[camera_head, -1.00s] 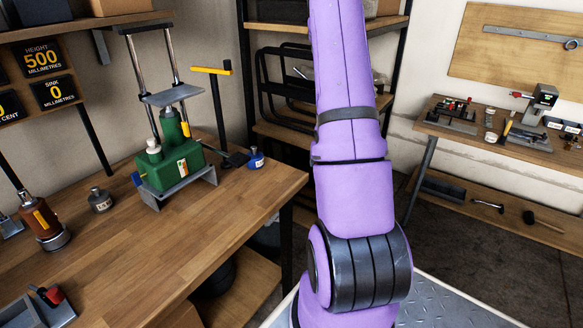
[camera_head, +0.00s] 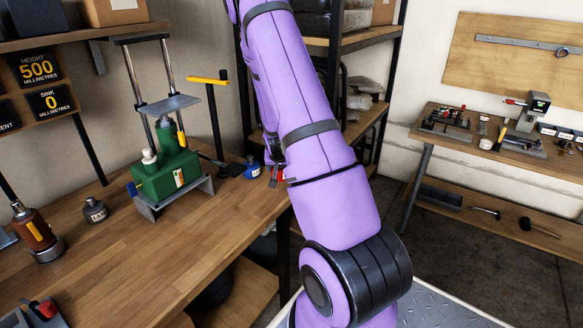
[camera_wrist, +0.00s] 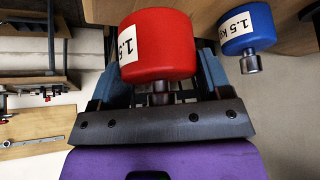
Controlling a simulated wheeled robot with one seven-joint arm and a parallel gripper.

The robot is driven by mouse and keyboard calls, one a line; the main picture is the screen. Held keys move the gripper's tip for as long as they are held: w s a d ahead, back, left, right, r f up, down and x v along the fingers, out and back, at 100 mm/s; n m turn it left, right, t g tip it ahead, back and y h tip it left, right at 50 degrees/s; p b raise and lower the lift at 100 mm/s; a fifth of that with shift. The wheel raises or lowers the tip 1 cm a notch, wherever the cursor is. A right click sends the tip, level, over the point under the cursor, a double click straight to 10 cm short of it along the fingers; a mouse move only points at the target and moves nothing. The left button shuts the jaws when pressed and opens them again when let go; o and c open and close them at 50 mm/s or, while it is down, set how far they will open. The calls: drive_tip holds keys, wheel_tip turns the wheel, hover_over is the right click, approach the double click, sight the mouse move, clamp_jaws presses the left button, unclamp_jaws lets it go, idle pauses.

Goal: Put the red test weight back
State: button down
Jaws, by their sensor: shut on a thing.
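The red test weight (camera_wrist: 160,45), with a white label reading "1.5", is in my gripper (camera_wrist: 160,84) in the wrist view. The blue fingers lie on either side of it, and its grey neck is down between them. In the head view a little of the red weight (camera_head: 277,173) shows beside my arm, at the bench's right end. Most of my gripper is hidden there. A blue weight (camera_head: 252,168) stands on the bench just left of it. The blue weight also shows in the wrist view (camera_wrist: 248,29), apart from the red one.
Shelving (camera_head: 352,42) stands behind my arm. The bench's front middle is clear.

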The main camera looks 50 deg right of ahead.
drive_tip(key=shift+w+a, duration=0.3)
drive_tip(key=shift+w, duration=0.55)
drive_tip(key=shift+f, duration=1.75)
drive_tip(key=shift+f, duration=0.15)
drive_tip(key=shift+c, duration=0.3)
unclamp_jaws()
drive_tip(key=shift+s, duration=0.1)
